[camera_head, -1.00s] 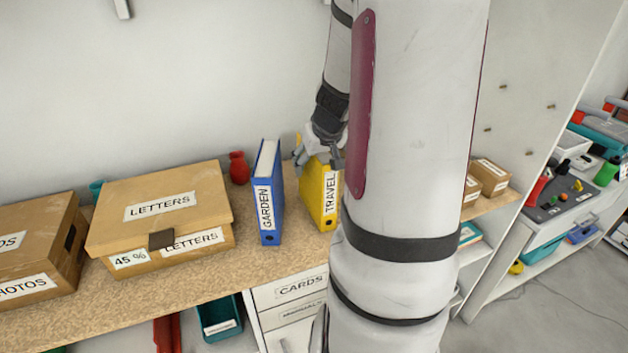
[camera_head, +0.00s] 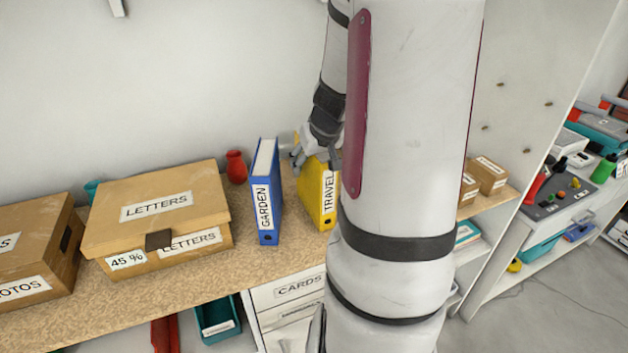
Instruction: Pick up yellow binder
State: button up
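The yellow binder (camera_head: 313,187), labelled TRAVEL, stands upright on the speckled worktop (camera_head: 213,282), its right side partly hidden behind my arm. My gripper (camera_head: 318,163) is at the top of the binder, pointing down. One grey finger shows at the binder's upper left and another part at its upper right. The fingers look spread across the binder's top, but I cannot tell whether they touch it or grip it.
A blue binder (camera_head: 264,192) labelled GARDEN stands just left of the yellow one. A red vase (camera_head: 236,167) and a LETTERS box (camera_head: 155,212) are further left. A shelf with small boxes (camera_head: 487,176) is right of my arm.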

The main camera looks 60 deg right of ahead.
grip_shut()
jog(key=shift+r+p, duration=0.2)
jog(key=shift+p, duration=0.1)
